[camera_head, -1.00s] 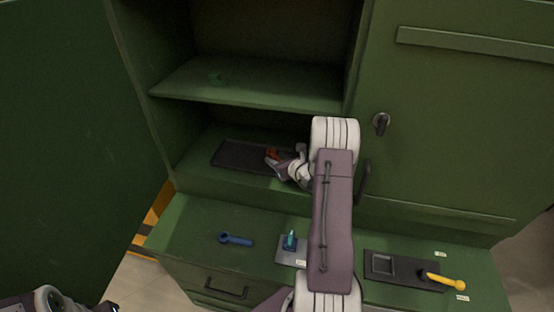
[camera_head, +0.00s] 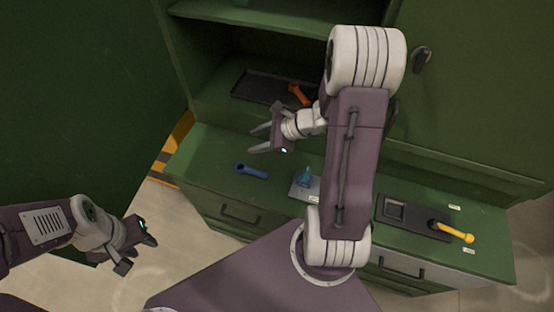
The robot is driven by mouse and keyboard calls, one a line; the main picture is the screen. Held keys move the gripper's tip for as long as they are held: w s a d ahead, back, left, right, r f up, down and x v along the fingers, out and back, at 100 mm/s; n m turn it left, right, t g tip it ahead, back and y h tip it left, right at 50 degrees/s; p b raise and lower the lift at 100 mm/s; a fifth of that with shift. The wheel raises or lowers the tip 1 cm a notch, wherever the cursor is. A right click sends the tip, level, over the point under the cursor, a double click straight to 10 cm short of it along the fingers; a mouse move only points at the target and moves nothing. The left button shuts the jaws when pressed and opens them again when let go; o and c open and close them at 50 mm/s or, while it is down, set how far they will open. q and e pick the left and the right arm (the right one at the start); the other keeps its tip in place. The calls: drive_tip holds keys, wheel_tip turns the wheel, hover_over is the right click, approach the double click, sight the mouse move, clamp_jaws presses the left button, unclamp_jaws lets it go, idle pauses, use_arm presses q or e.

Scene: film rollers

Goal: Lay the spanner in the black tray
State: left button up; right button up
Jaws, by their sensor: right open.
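The orange-red spanner (camera_head: 299,94) lies at a slant in the right part of the black tray (camera_head: 252,90), on the lower shelf of the green cabinet. My arm hides the tray's right end. My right gripper (camera_head: 259,139) is open and empty, in front of the tray and apart from the spanner, with its fingers pointing left. My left gripper (camera_head: 138,254) is open and empty, low at the left, in front of the cabinet and away from the tray.
On the green counter are a blue tool (camera_head: 252,171), a grey plate with a teal piece (camera_head: 305,178), and a dark board (camera_head: 402,215) with a yellow-handled tool (camera_head: 454,232). The open cabinet door (camera_head: 80,90) stands at the left. An upper shelf (camera_head: 270,17) is above.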

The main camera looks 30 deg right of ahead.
drive_tip(key=s+a+n+g+h, duration=0.1)
drive_tip(key=s+n+g+h, duration=0.2)
drive_tip(key=s+n, duration=0.3)
drive_tip(key=s+a+f+n+g+h, duration=0.1)
drive_tip(key=s+n, duration=0.6)
drive_tip(key=n, duration=1)
drive_tip(key=shift+s+a+f+g+h, duration=0.15)
drive_tip(key=shift+a+g+h, duration=0.55)
drive_tip(key=shift+g+h, duration=0.4)
